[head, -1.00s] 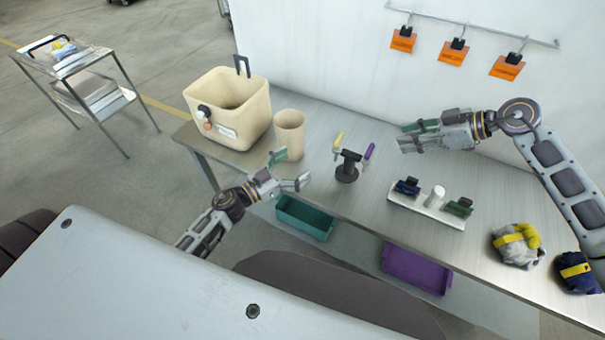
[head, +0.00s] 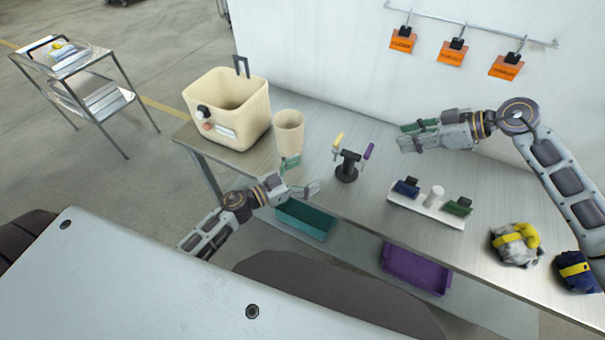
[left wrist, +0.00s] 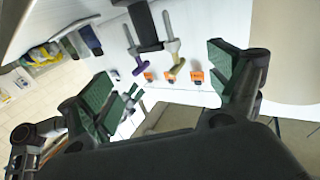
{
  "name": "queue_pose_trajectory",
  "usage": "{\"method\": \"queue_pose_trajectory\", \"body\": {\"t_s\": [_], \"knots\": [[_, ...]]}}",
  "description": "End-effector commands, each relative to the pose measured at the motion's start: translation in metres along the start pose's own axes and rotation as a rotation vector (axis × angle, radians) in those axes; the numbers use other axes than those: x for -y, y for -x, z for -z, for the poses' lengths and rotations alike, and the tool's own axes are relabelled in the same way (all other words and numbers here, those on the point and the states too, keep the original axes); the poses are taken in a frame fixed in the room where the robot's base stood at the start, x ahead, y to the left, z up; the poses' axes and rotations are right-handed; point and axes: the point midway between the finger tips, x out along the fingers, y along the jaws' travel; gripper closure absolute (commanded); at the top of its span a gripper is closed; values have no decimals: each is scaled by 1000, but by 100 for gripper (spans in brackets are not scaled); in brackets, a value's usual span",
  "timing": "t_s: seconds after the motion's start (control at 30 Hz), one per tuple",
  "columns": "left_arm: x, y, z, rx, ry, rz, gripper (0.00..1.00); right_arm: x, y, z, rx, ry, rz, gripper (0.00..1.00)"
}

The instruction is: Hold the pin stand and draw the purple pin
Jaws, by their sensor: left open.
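The black pin stand (head: 347,171) stands upright on the metal table. The purple pin (head: 369,151) sits on its right side and a yellow pin (head: 338,140) on its left. In the left wrist view the dark stand (left wrist: 145,25) is near the top, with the purple pin (left wrist: 133,48) to its left and the yellow pin (left wrist: 172,45) to its right. My left gripper (head: 303,175) is open and empty at the table's front edge, left of the stand and apart from it. My right gripper (head: 412,136) is open and empty, right of the purple pin.
A beige bin (head: 225,125) and a tan cup (head: 289,133) stand to the left. A white holder (head: 425,209) with small items is at the right front, with two bundled bags (head: 515,250) beyond. A teal tray (head: 305,222) and a purple tray (head: 415,268) are below the table.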

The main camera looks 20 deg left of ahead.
Motion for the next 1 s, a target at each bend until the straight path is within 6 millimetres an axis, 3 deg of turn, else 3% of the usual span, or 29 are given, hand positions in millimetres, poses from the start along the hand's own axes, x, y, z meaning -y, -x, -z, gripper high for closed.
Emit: {"method": "queue_pose_trajectory", "body": {"t_s": [1.0], "knots": [[1, -90, 0, -1, -1, 2, 9, 0, 0, 0, 0, 0, 0, 64]]}}
